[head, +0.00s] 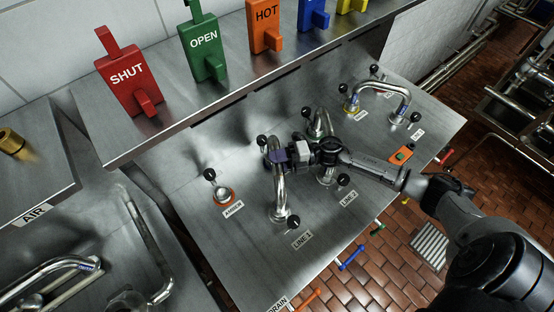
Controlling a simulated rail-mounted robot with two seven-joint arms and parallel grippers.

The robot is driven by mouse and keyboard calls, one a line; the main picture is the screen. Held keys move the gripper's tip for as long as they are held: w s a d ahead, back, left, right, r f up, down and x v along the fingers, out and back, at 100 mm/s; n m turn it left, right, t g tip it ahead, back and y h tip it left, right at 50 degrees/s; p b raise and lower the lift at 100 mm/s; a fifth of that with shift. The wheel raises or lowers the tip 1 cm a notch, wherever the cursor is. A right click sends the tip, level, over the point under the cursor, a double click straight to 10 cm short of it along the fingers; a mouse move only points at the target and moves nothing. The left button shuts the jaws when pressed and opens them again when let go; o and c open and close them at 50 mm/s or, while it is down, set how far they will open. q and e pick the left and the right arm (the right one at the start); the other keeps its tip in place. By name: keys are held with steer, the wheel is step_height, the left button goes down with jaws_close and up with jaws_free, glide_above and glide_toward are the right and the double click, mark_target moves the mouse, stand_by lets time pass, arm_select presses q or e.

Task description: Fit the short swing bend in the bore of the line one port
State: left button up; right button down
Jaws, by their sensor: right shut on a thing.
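My right gripper (280,157) is shut on a chrome swing bend (280,188) near its upper end. I cannot tell how deep that end sits in the bore. The bend's other end is partly hidden by my gripper. My left gripper is not in view.
Another chrome bend (319,124) stands close behind my gripper, by LINE 2. A further bend (386,87) is at the panel's back right. An orange-ringed port (224,195) lies left. Black-knobbed pins surround the ports. Coloured tags (128,76) stand on the shelf above.

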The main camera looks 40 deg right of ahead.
steer(key=c, duration=1.8)
jaws_free()
steer(key=shift+d+f+m+h+p, duration=0.2)
steer(key=shift+f+m+h+p, duration=0.1)
steer(key=shift+f+m+p, duration=0.2)
steer(key=shift+c, duration=0.2)
steer(key=shift+f, duration=0.2)
steer(key=o, duration=1.3)
steer(key=shift+r, duration=0.25)
